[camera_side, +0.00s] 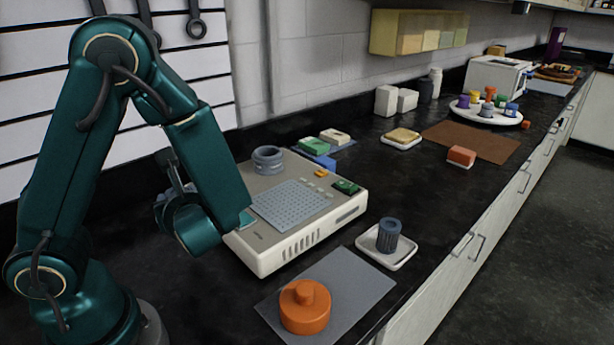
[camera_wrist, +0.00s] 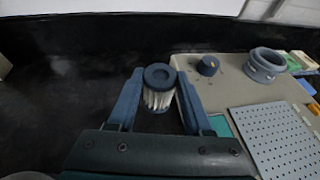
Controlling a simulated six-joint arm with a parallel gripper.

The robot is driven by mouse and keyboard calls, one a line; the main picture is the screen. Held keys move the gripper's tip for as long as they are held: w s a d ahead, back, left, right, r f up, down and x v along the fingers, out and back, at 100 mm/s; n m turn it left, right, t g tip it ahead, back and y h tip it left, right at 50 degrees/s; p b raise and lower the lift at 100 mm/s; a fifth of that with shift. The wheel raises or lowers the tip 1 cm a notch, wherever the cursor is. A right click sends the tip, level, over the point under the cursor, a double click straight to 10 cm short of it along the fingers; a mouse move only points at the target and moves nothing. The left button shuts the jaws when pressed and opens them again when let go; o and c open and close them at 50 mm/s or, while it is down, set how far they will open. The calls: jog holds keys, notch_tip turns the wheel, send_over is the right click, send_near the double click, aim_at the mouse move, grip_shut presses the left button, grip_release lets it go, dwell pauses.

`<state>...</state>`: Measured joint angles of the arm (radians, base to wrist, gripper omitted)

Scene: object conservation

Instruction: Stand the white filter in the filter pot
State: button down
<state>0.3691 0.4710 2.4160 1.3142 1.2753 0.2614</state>
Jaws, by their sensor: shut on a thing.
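The white filter (camera_wrist: 158,98) has a pleated white body and a dark blue ring-shaped cap. My gripper (camera_wrist: 160,78) is shut on it, one finger on each side, and the filter looks upright. It is beside the left edge of the beige machine, over the dark counter. In the side view my arm hides the filter and most of the gripper. The round grey-blue open ring on the machine's back corner, which looks like the filter pot (camera_side: 268,164), also shows in the wrist view (camera_wrist: 265,66), to the right of my gripper. Its inside is not clearly visible.
The beige machine (camera_side: 292,247) has a perforated plate on top and a dark blue knob (camera_wrist: 207,65). A dark ribbed filter (camera_side: 389,236) stands in a white dish (camera_side: 402,261). An orange knobbed lid (camera_side: 304,312) lies on a grey mat (camera_side: 358,273).

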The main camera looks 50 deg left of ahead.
notch_tip(320, 180, up, 16)
jog(key=w+a+m+t+h, duration=0.2)
jog(key=w+a+m+t, duration=0.25)
jog(key=w+a, duration=0.9)
jog(key=shift+t, duration=0.35)
jog(key=shift+w+d+f, duration=1.3)
jog(key=shift+w+f, duration=0.4)
jog(key=shift+f, duration=0.9)
jog(key=shift+w+d+f, duration=1.25)
jog(key=shift+w+f, duration=0.45)
jog(key=shift+f, duration=0.95)
jog(key=shift+w+d+f, duration=1.3)
jog(key=shift+w+f, duration=0.4)
jog(key=shift+f, duration=0.9)
